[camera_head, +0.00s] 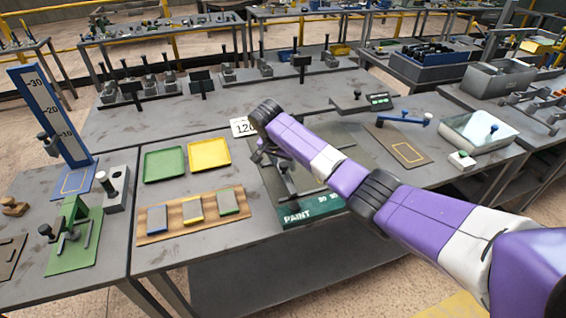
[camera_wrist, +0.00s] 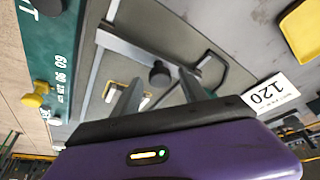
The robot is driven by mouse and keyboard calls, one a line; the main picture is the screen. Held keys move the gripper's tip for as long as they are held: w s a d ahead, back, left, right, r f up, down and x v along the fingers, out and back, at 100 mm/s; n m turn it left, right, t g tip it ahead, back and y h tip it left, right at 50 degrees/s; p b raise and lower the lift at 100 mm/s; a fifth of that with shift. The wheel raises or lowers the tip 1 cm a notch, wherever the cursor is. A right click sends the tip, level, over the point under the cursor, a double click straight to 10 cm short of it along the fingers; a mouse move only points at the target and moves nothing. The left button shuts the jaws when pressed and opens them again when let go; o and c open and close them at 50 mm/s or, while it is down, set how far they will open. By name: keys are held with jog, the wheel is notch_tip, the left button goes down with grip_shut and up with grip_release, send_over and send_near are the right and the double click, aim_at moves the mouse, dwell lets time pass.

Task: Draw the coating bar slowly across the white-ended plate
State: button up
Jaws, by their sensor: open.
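The green-edged PAINT station (camera_head: 300,215) stands mid-bench, partly behind my arm; its green edge is at left in the wrist view (camera_wrist: 48,30). The grey coating bar (camera_wrist: 128,48) lies across the station, with a black knob (camera_wrist: 160,76) on it. My gripper (camera_head: 260,153) is over the station's left part. In the wrist view my gripper (camera_wrist: 160,82) is open, its fingers pointing at the knob, one to each side; contact cannot be told. A small pale-ended piece (camera_wrist: 146,100) shows partly between the fingers; I cannot tell whether it is the white-ended plate.
A wooden rack (camera_head: 180,232) holds blue-, yellow- and green-marked plates at front left. Green (camera_head: 165,164) and yellow (camera_head: 209,153) trays lie behind it. A 120 sign (camera_head: 240,125) is behind the station. A yellow-outlined mat (camera_head: 390,140) lies to the right.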

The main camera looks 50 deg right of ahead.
grip_shut()
dwell(1.4)
